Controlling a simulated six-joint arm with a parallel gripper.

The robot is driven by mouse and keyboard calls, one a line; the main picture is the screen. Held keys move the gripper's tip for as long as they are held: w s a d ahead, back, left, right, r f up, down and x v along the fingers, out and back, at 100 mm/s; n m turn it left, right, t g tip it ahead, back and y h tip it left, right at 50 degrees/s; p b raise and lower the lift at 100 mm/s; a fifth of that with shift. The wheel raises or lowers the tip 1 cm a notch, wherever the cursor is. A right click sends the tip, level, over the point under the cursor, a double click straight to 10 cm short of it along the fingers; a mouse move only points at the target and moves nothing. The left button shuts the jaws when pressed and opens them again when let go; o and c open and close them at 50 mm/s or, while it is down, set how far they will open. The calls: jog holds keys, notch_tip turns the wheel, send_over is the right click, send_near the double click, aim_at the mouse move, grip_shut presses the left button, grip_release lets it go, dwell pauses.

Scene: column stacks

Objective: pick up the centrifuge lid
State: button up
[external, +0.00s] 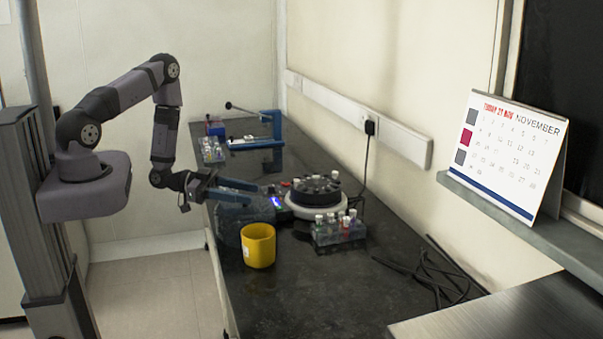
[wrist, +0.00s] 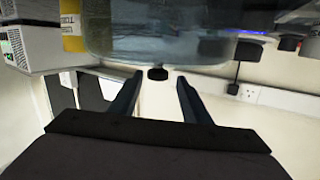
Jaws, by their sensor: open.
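The centrifuge lid (external: 230,222) is a dark, see-through dome on the bench, left of the centrifuge (external: 314,210) and behind the yellow cup. In the wrist view, which is upside down, the clear lid (wrist: 150,45) fills the top middle, with its black knob (wrist: 158,73) at its lower edge. My gripper (external: 252,194) is at the lid's top, its blue fingers pointing right. In the wrist view my gripper (wrist: 159,77) is open, with the knob showing between the fingertips. I cannot tell whether the fingers touch it.
The yellow cup (external: 258,246) stands close to the lid. A rack of tubes (external: 338,232) stands in front of the centrifuge. A blue stand (external: 268,128) and another tube rack (external: 212,149) are at the back. Black cables (external: 430,272) lie at right. The bench front is clear.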

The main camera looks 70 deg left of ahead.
aim_at(228, 206)
jog(key=s, duration=0.1)
jog(key=s+t, duration=0.1)
jog(key=s+a+r+n, duration=0.1)
jog(key=shift+t, duration=0.4)
jog(key=shift+s+a+f, duration=0.15)
jog(key=shift+s+f, duration=0.25)
jog(key=shift+f, duration=0.2)
jog(key=shift+s+f+n+y, duration=0.35)
jog(key=shift+f+n+y, duration=0.05)
jog(key=shift+f, duration=0.15)
jog(key=shift+w, duration=0.1)
jog(key=shift+p+x, duration=0.85)
jog(key=shift+x, duration=0.5)
jog(key=shift+p+x, duration=0.3)
jog(key=shift+x, duration=0.75)
